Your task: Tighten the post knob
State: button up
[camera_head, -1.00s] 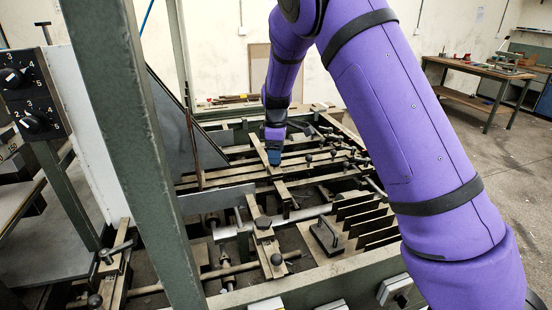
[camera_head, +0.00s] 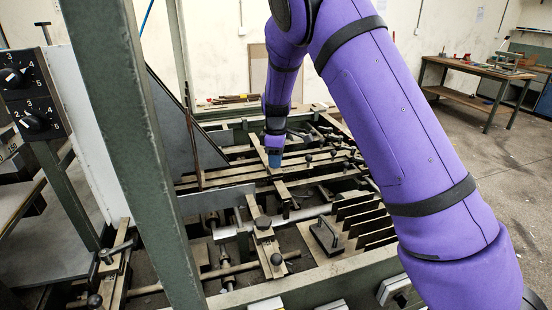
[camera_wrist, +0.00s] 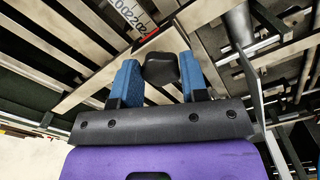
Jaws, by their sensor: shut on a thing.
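The post knob (camera_wrist: 160,66) is a dark, rounded block between the two blue fingers of my gripper (camera_wrist: 158,64) in the wrist view. The fingers flank it on both sides, and the gripper is shut on it. In the head view my gripper (camera_head: 274,159) points down at the slatted bed of the feeder, near its middle. The knob itself cannot be made out there, and its post is hidden.
Metal rails (camera_head: 230,178) run across the feeder around my gripper. Other dark knobs (camera_head: 263,222) stand on nearer clamps. A row of dark upright plates (camera_head: 368,220) lies to the right. A green upright (camera_head: 135,150) crosses the foreground at left. A printed scale (camera_wrist: 133,17) lies beside the knob.

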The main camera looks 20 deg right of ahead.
jog(key=shift+m, duration=0.3)
jog(key=m, duration=1)
jog(key=shift+a, duration=0.15)
jog(key=m, duration=0.3)
jog(key=shift+m, duration=0.4)
jog(key=m, duration=0.7)
jog(key=shift+a, duration=0.2)
jog(key=m, duration=0.6)
jog(key=shift+w, duration=0.1)
jog(key=shift+m, duration=0.3)
jog(key=o, duration=0.9)
